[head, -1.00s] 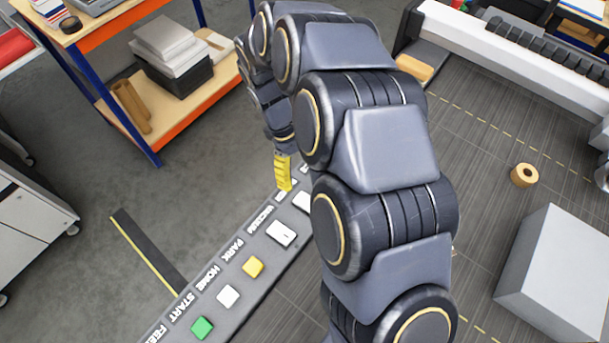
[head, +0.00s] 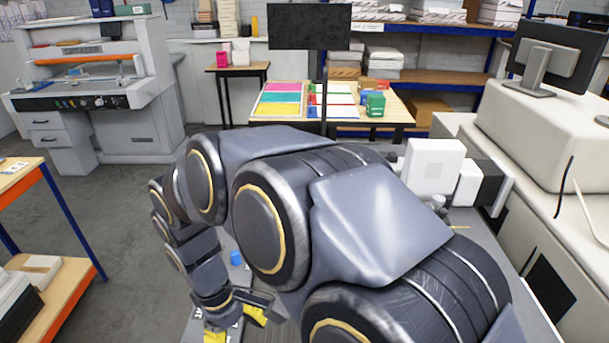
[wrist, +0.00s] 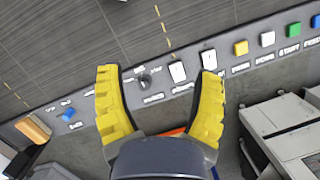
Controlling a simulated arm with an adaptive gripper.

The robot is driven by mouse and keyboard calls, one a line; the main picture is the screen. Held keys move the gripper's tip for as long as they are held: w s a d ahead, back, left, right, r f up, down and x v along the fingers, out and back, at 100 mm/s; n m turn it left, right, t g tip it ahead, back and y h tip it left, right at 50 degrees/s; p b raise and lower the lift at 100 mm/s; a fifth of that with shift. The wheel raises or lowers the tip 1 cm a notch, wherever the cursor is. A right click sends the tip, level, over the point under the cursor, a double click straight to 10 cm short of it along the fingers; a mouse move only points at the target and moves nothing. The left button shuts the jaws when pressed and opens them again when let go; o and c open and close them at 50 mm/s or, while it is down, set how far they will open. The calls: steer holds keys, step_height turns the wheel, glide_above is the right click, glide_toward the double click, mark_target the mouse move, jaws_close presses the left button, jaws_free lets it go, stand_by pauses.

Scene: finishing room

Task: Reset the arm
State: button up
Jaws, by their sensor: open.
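My gripper (head: 236,326) shows at the bottom of the head view with its yellow fingers spread. In the wrist view my gripper (wrist: 158,75) is open and empty, its fingers in front of the grey control panel (wrist: 110,103). A blue button (wrist: 67,115) is near the panel's left end, left of the fingers; it also shows in the head view (head: 236,257), beyond my gripper. A dark knob (wrist: 145,80) and a white rocker switch (wrist: 177,72) appear between the fingers. Contact with the panel cannot be told.
Right of the fingers are another white switch (wrist: 209,59) and yellow (wrist: 241,48), white (wrist: 267,38) and green (wrist: 293,29) buttons. An orange-brown block (wrist: 33,128) is at the far left. A printing table (head: 400,116) stands at the back; a bulky machine (head: 550,110) is at right.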

steer(key=s+d+r+m+y, duration=0.1)
steer(key=s+d+r+m, duration=0.2)
steer(key=d, duration=0.4)
steer(key=s+d+r+m, duration=0.3)
steer(key=d+m, duration=0.1)
steer(key=d, duration=0.3)
steer(key=s+d+m+y, duration=0.1)
steer(key=s+d+m, duration=0.4)
steer(key=s, duration=0.3)
steer(key=shift+d+r+m, duration=0.3)
steer(key=shift+r, duration=0.15)
